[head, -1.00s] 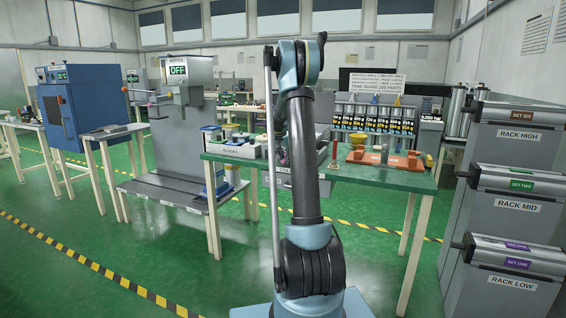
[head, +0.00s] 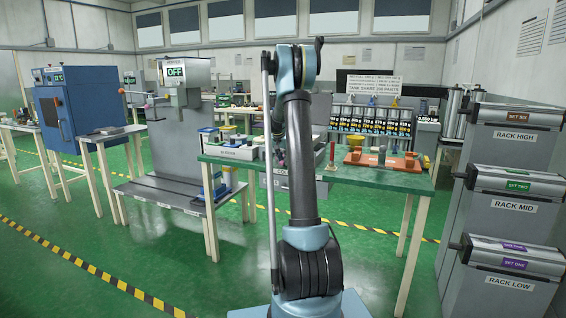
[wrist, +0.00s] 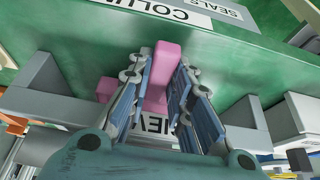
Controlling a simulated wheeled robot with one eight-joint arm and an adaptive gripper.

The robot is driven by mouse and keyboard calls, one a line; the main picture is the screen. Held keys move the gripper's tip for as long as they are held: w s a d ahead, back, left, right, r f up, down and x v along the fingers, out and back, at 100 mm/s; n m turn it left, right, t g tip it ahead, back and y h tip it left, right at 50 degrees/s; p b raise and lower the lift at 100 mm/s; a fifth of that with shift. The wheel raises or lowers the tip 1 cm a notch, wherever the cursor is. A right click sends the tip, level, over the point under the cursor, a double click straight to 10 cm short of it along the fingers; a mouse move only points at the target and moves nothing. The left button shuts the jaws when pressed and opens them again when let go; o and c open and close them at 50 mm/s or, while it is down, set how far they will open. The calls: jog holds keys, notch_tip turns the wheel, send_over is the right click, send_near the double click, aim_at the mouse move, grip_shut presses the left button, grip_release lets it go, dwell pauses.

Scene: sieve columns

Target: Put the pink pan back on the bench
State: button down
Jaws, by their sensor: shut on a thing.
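In the wrist view, my gripper (wrist: 163,76) is shut on a pink bar-like part (wrist: 167,55), which I take to be part of the pink pan. More pink (wrist: 106,88) shows left of the fingers, and the rest is hidden behind the gripper. The green bench (head: 330,183) stands ahead of me in the head view. Its green also shows in the wrist view (wrist: 245,65). Whether the pan touches a surface I cannot tell.
In the wrist view, a grey frame or tray (wrist: 240,112) surrounds the fingers, with a partly hidden label. In the head view, an orange rack (head: 400,161) stands on the bench's right. A tall grey rack unit (head: 480,215) stands right; a grey machine (head: 184,125) stands left.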

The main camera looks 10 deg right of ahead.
jog(key=shift+f, duration=0.25)
jog(key=c, duration=1.4)
grip_release()
jog(key=shift+o, duration=0.2)
jog(key=v, duration=1.2)
jog(key=s+a+r+n, duration=0.2)
jog(key=s+a, duration=0.1)
jog(key=s, duration=1.3)
jog(key=s+a+f+n+y, duration=0.1)
jog(key=s+a+f, duration=0.15)
jog(key=s, duration=0.75)
jog(key=s+a+f+n+g, duration=0.1)
jog(key=s+f, duration=0.2)
jog(key=s, duration=0.6)
jog(key=s+a+f+n+y, duration=0.1)
jog(key=s+a+f+n, duration=0.15)
jog(key=s, duration=0.75)
jog(key=s+a+f, duration=0.1)
jog(key=s+f, duration=0.9)
jog(key=s, duration=0.2)
jog(key=shift+s+f+n+g+y, duration=0.2)
jog(key=shift+f+n+g+y, duration=0.1)
jog(key=shift+n+y, duration=0.15)
